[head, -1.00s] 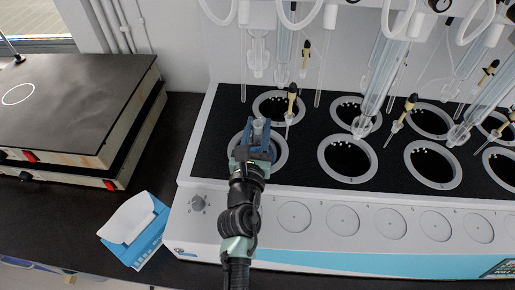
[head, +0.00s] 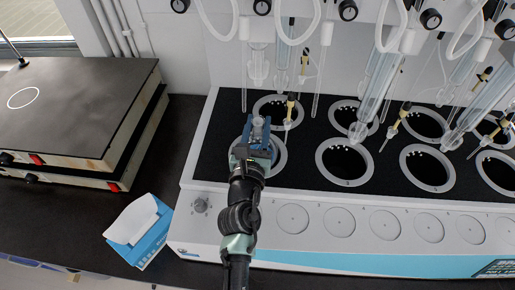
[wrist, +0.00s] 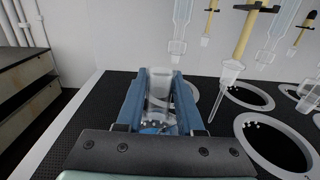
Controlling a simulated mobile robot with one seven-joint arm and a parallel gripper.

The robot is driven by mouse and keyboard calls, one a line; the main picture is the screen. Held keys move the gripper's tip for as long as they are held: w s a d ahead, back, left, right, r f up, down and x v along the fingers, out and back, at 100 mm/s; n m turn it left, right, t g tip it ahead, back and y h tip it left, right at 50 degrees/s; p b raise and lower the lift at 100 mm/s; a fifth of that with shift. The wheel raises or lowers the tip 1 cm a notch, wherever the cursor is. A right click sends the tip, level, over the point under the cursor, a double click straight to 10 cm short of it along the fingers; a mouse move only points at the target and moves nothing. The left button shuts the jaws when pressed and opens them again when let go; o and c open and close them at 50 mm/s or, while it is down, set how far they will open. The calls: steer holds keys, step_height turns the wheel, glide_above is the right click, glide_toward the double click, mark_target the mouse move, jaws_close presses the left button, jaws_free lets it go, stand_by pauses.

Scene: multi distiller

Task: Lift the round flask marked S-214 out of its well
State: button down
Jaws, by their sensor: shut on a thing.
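My gripper (head: 258,135) is over the front-left well of the black-topped distiller. In the wrist view, its two blue fingers (wrist: 160,100) are closed on the clear glass neck of a flask (wrist: 159,84), which stands upright between them. The flask neck also shows in the head view (head: 258,123). The flask's body is hidden behind my gripper, so I cannot tell how deep it sits. No S-214 marking is readable. The grey ring of the front-left well (head: 281,155) shows partly beside my gripper.
More ringed wells (head: 345,162) lie to the right and behind. Glass tubes (head: 373,98) and yellow-topped droppers (head: 290,110) hang close over them. A blue-white box (head: 150,250) stands left of the distiller, with stacked hotplates (head: 70,110) farther left.

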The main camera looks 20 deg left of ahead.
step_height(320, 180, up, 6)
steer(key=p, duration=0.6)
steer(key=shift+r, duration=0.2)
stand_by(0.3)
